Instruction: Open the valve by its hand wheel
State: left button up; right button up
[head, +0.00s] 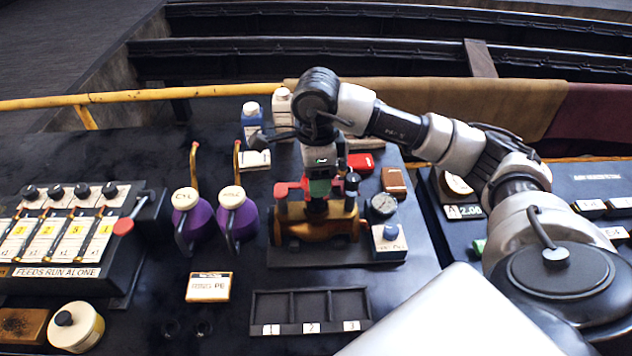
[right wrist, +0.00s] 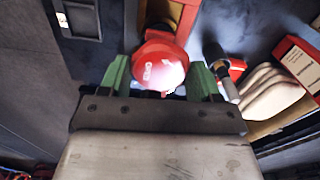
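The valve is a brass body (head: 318,229) lying on a dark base plate on the bench, with a red hand wheel (head: 281,189) on top. My right gripper (head: 319,188) points down at the wheel from above and hides much of it. My left gripper is in neither view.
Purple oil cans (head: 237,214) stand left. An empty three-slot tray (head: 311,327) lies in front. Lever-topped feed panels (head: 60,236) are at far left.

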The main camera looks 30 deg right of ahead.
jog(key=shift+f+n+b, duration=0.15)
jog(key=shift+n+b, duration=0.25)
jog(key=shift+b, duration=0.05)
jog(key=shift+n+b, duration=0.75)
jog(key=shift+n, duration=0.25)
jog(key=shift+n+b, duration=0.6)
jog(key=shift+n, duration=0.9)
